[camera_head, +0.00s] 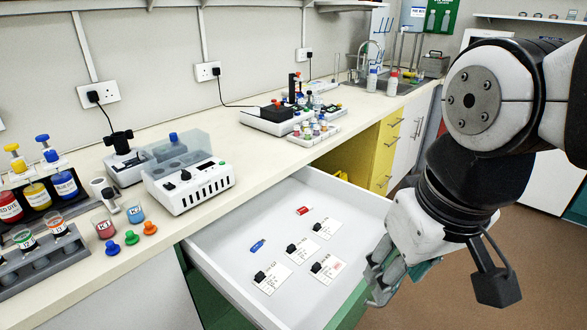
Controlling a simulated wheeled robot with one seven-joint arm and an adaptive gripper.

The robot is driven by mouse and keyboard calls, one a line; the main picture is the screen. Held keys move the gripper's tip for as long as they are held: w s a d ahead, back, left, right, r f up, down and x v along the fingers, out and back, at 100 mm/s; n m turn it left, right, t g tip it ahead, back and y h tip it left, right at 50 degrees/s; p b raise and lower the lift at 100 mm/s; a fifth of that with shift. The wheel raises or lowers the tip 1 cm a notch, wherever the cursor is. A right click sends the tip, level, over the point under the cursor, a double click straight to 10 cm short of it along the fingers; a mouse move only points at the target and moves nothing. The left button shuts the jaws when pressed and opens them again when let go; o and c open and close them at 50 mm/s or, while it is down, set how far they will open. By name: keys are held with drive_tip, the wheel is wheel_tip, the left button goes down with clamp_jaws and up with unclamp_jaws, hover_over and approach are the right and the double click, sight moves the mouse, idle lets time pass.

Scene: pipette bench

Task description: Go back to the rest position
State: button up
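My gripper (384,278) hangs at the right, pointing down and left, by the right side of the open white drawer (225,240). Its fingers overlap one another in this view, so whether they are open or shut is unclear. No held object can be made out. My arm comes in from the right edge and hides part of the floor and cabinets behind it.
The drawer juts from the bench (262,165) and holds several white cards with black clips, a blue item (257,245) and a red item (303,210). A bottle rack (42,190) and a white device (190,185) stand on the bench. Brown floor (470,280) shows at lower right.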

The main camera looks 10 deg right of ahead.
drive_tip(key=s, duration=0.2)
drive_tip(key=shift+s+a+f+m, duration=0.1)
drive_tip(key=shift+s+f+m, duration=0.1)
drive_tip(key=shift+s+m, duration=0.15)
wheel_tip(320, 180, up, 7)
drive_tip(key=t+p, duration=0.1)
drive_tip(key=p, duration=0.4)
drive_tip(key=shift+f+t, duration=0.15)
drive_tip(key=shift+t, duration=0.15)
